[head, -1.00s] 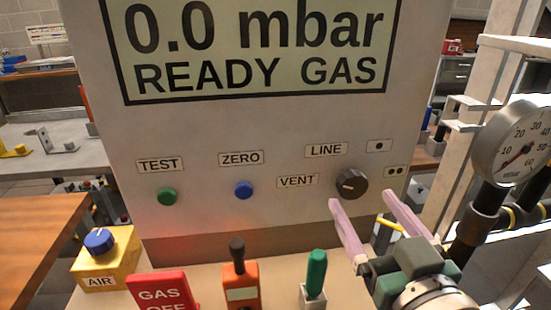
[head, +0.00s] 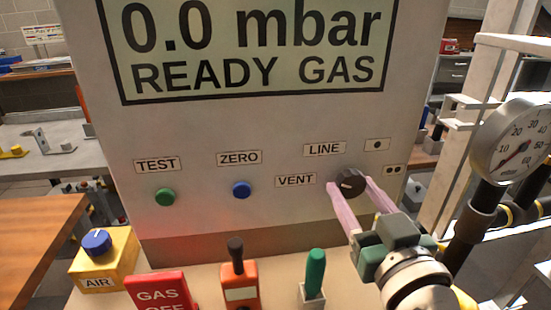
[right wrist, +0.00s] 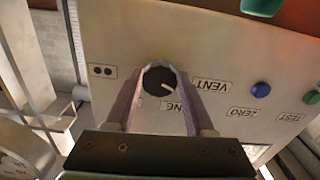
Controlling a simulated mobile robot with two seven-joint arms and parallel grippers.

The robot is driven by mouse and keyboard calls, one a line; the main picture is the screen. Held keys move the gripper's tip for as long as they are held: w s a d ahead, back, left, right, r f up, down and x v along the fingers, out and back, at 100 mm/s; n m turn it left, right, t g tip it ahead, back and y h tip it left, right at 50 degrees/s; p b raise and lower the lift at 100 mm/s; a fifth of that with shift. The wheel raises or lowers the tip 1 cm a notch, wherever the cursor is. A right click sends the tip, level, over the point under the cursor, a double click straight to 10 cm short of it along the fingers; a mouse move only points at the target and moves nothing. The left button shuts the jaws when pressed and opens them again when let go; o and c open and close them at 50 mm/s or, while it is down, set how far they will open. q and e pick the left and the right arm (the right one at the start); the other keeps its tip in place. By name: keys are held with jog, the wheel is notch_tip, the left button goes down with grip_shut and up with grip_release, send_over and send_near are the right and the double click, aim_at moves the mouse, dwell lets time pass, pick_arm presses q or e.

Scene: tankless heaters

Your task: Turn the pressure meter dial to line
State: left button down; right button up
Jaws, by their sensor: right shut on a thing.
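The black round dial (head: 350,183) is on the lower right of the grey meter panel. In the right wrist view, the dial (right wrist: 158,80) sits between the fingertips. My left gripper is not in view.
Below the panel stand an orange-based lever (head: 239,285), a green-handled lever (head: 315,272), a red GAS OFF block (head: 160,290) and a yellow AIR box with a blue knob (head: 97,242). A round pressure gauge (head: 512,142) on a pipe stands at the right.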

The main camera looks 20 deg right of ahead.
grip_shut()
jog(key=shift+m, duration=0.4)
jog(key=m, duration=0.3)
jog(key=shift+m, duration=0.3)
jog(key=shift+a+m, duration=0.15)
jog(key=shift+m, duration=2.05)
jog(key=shift+r, duration=0.1)
jog(key=o, duration=0.8)
grip_release()
